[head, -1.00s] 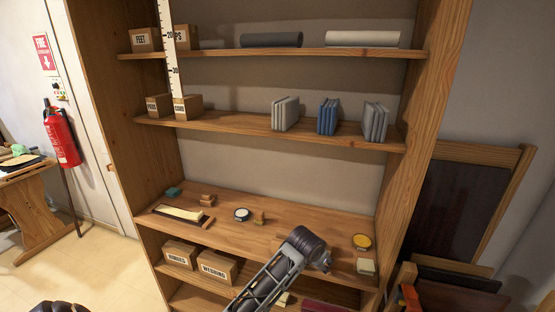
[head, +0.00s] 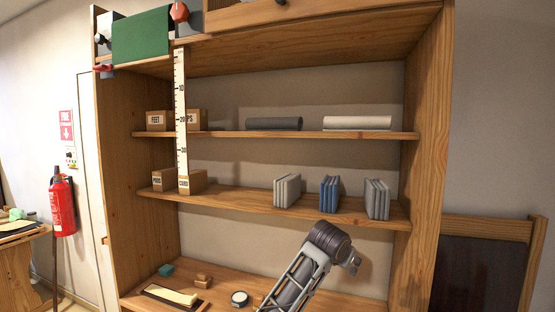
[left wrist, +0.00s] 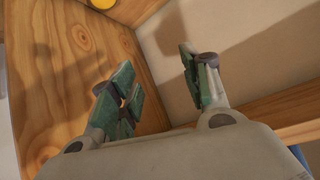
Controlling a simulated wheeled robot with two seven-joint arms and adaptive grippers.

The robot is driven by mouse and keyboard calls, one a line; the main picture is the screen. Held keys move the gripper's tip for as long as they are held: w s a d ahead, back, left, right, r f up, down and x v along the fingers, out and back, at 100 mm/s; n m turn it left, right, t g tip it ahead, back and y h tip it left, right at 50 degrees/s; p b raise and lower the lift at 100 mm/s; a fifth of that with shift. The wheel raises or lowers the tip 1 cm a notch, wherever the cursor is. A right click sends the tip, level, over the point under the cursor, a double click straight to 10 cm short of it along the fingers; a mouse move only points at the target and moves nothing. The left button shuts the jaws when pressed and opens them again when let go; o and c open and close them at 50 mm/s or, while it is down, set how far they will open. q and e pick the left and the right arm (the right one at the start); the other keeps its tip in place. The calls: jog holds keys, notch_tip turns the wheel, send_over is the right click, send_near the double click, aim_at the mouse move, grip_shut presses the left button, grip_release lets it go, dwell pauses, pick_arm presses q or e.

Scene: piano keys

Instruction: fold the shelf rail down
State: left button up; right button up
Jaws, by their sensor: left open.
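The wooden shelf unit fills the middle of the head view, with an upper shelf (head: 290,134) and a middle shelf (head: 250,200). A white measuring strip (head: 181,110) with black marks stands upright at its left front. I cannot tell which part is the shelf rail. A grey arm link of mine with a dark joint rises in front of the lower right shelf space; no gripper fingers show there. In the left wrist view my left gripper (left wrist: 158,88) is open and empty, its green-padded fingers apart, near a wooden panel (left wrist: 70,80). My right gripper is not visible.
Grey, blue and blue-grey books (head: 329,194) stand on the middle shelf. Dark (head: 274,123) and white (head: 357,122) rolls lie above. Labelled boxes are at left. A green board (head: 141,37) is at the top left, and a fire extinguisher (head: 62,203) hangs left.

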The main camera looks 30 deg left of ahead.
pick_arm(q)
jog(key=s+a+r+n+t+y, duration=0.1)
jog(key=s+a+r+t, duration=0.1)
jog(key=r, duration=1.9)
jog(key=s+a+r+t+y, duration=0.1)
jog(key=a+r+t, duration=0.1)
jog(key=r, duration=1.8)
jog(key=s+a+r+n+t+y, duration=0.1)
jog(key=s+a+r+n, duration=0.1)
jog(key=s+r, duration=1.1)
jog(key=s+a+r+n+t+y, duration=0.1)
jog(key=s+a+r, duration=0.3)
jog(key=s+r, duration=1)
notch_tip(320, 180, up, 4)
jog(key=shift+s+a+r+n+t, duration=0.15)
jog(key=shift+s+r+n+t, duration=0.1)
jog(key=shift+n+t, duration=0.4)
jog(key=shift+w, duration=0.1)
jog(key=p, duration=0.4)
send_near(305, 1)
jog(key=w+a, duration=0.3)
jog(key=a, duration=0.4)
jog(key=shift+w+r, duration=0.3)
jog(key=shift+w, duration=0.3)
jog(key=shift+c, duration=0.5)
